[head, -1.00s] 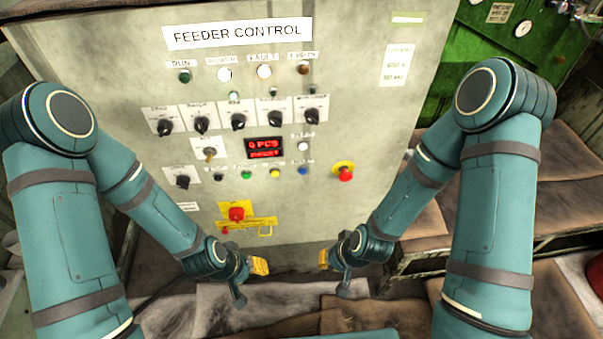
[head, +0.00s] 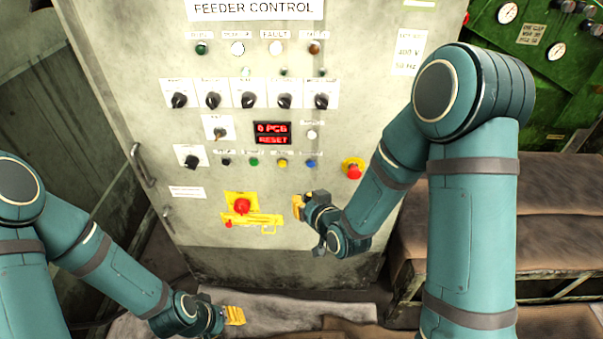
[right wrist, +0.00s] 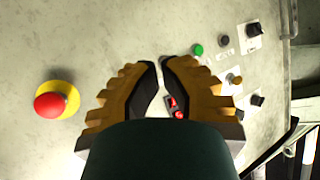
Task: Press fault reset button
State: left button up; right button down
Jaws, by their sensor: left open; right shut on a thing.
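The feeder control panel's button row shows in the head view: black, green (head: 253,162), yellow (head: 283,163) and blue (head: 310,164) buttons. A white button (head: 312,135) sits above the blue one. Their labels are too blurred to read, so I cannot tell which is fault reset. My right gripper (head: 298,207) is below the blue and yellow buttons, apart from them. Its fingers (right wrist: 162,75) are drawn together; what is between them cannot be made out. They hide the yellow and blue buttons in the right wrist view. My left gripper (head: 235,315) is open, low before the cabinet.
A red emergency stop (head: 354,171) on a round yellow plate is right of the buttons. Another red mushroom button (head: 242,206) on a yellow plate is lower left. A red-lit display (head: 272,133) reads "0 PCS RESET". Selector switches (head: 250,100) line the panel above.

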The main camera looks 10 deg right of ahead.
aim_at(311, 164)
jog(key=shift+w+r, duration=0.1)
jog(key=shift+w, duration=0.05)
jog(key=shift+w+d+p, duration=0.2)
jog(key=shift+w+d, duration=0.2)
jog(key=shift+w, duration=1)
jog(key=shift+w+d+p, duration=0.15)
jog(key=shift+w+d, duration=0.25)
jog(key=shift+w, duration=0.95)
jog(key=shift+w+d+p, duration=0.2)
jog(key=shift+w+d, duration=0.2)
jog(key=shift+w, duration=1)
jog(key=c, duration=1.7)
grip_release()
jog(key=shift+w, duration=0.1)
grip_shut()
jog(key=shift+w+d+b, duration=0.1)
jog(key=shift+w+b, duration=0.15)
jog(key=shift+b, duration=0.1)
